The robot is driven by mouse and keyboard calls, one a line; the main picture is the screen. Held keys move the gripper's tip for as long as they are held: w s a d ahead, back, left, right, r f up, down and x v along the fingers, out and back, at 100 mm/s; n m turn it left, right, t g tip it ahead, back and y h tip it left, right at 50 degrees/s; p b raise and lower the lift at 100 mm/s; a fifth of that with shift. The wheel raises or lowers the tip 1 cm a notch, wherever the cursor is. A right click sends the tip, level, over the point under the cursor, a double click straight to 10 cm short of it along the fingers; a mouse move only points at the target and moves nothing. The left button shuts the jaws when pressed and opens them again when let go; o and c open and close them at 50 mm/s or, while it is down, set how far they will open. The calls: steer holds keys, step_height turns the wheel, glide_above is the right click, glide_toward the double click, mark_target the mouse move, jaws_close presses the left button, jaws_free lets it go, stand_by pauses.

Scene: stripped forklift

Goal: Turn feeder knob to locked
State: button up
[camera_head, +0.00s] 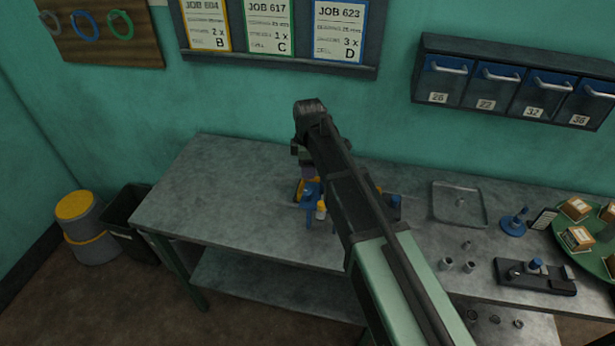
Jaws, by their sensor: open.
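My arm (345,180) reaches from the lower right over the grey bench and bends down at its far end. My gripper (313,203) is small in the picture, open, and low over the bench beside blue and yellow parts. A yellow part (300,189) shows behind it on the bench, mostly hidden by the arm. A dark block with a blue top (394,203) shows just right of the arm. I cannot tell which part is the feeder knob, how it is turned, or whether the gripper touches it.
The bench (200,190) is clear on its left. To the right are a shallow tray (460,203), a blue stand (514,222), metal sockets (446,264), a dark fixture (535,276) and a green round tray (568,235) with boxes. Wall drawers (515,80) hang above.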

mark_target(309, 191)
steer(key=shift+n, duration=0.5)
step_height(309, 191, down, 11)
steer(key=b, duration=1.1)
steer(key=shift+r, duration=0.1)
